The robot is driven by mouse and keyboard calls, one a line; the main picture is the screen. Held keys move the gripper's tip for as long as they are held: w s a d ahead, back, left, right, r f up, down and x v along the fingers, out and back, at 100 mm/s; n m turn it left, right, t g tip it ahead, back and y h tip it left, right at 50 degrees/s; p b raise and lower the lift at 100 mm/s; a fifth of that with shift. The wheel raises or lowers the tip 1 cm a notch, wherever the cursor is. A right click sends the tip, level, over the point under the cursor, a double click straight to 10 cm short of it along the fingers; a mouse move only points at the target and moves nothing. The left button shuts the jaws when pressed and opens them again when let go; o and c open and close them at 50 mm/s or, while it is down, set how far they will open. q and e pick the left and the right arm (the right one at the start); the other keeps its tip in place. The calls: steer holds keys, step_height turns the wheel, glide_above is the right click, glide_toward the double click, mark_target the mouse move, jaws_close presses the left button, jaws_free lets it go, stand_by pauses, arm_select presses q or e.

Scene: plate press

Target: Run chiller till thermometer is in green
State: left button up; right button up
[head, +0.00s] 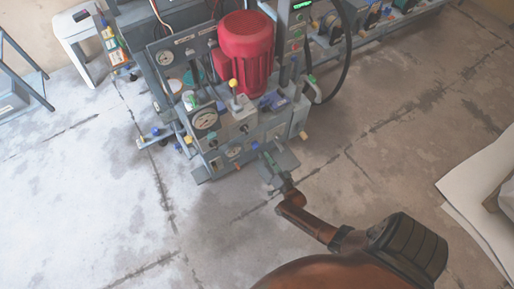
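A grey machine carries a big red motor (246,40) on top. A lever with a yellow knob (233,83) stands on top. My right gripper (268,161) is at the machine's lower right front corner; its fingers are too small to read. My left gripper is out of view.
A control post (297,32) with a small green display and buttons stands right of the motor, with a black hose beside it. A white stool (85,30) and a blue-grey frame (25,85) are at left. Pale sheets (480,190) lie at right. The floor (85,210) in front is clear.

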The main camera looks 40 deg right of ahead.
mark_target(256, 145)
arm_select(q)
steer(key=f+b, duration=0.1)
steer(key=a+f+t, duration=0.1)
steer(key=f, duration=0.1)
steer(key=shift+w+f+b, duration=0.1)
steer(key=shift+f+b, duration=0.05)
steer(key=shift+b, duration=0.2)
arm_select(e)
steer(key=x, duration=0.5)
steer(key=shift+w, duration=0.35)
steer(key=shift+c, duration=0.3)
jaws_close()
